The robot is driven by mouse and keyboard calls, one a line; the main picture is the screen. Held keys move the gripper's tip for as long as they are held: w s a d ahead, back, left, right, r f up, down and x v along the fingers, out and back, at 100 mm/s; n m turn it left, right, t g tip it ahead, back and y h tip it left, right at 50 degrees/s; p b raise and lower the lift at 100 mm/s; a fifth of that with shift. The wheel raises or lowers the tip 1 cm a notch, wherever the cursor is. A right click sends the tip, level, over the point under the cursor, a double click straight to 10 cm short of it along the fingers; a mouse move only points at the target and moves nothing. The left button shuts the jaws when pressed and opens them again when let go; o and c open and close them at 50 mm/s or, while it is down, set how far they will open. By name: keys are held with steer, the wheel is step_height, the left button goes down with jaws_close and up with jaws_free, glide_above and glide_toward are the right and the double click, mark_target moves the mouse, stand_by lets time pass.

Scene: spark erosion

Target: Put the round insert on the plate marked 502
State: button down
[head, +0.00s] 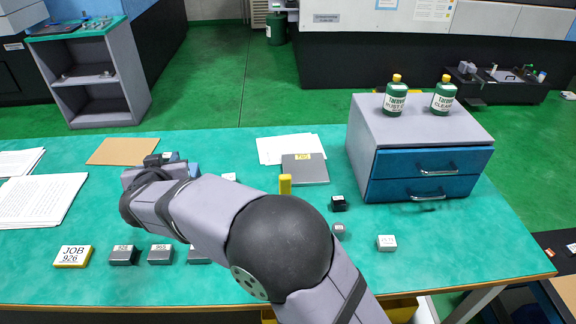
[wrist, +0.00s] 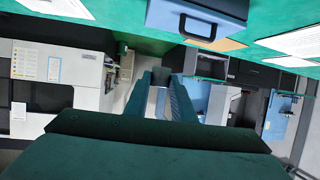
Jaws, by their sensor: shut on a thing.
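My gripper (wrist: 160,96) is shut on a small grey piece, apparently the round insert (wrist: 158,98), between dark green fingers in the wrist view. Its full shape cannot be made out. In the head view, my forearm hides most of the gripper, above the left part of the bench. Dark grey blocks with white labels stand in a row at the front left. The leftmost block's (head: 124,257) label is too small to read surely but may be 502; the middle block (head: 160,256) seems marked 365. The right block (head: 198,255) is partly hidden by my arm.
A yellow JOB 926 block (head: 72,257) stands left of the row. A yellow piece (head: 285,185), black block (head: 338,204) and light block (head: 386,243) lie right of my arm. A drawer cabinet (head: 430,165) is at right. A blue case (wrist: 200,20) shows in the wrist view.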

steer(key=w+d, duration=0.6)
steer(key=w, duration=0.1)
steer(key=p, duration=0.2)
glide_above(306, 171)
step_height(306, 171, down, 6)
steer(key=r, duration=0.1)
steer(key=shift+f, duration=5.2)
steer(key=shift+f, duration=0.1)
steer(key=shift+f, duration=0.15)
steer(key=c, duration=1.5)
jaws_free()
steer(key=shift+r, duration=0.2)
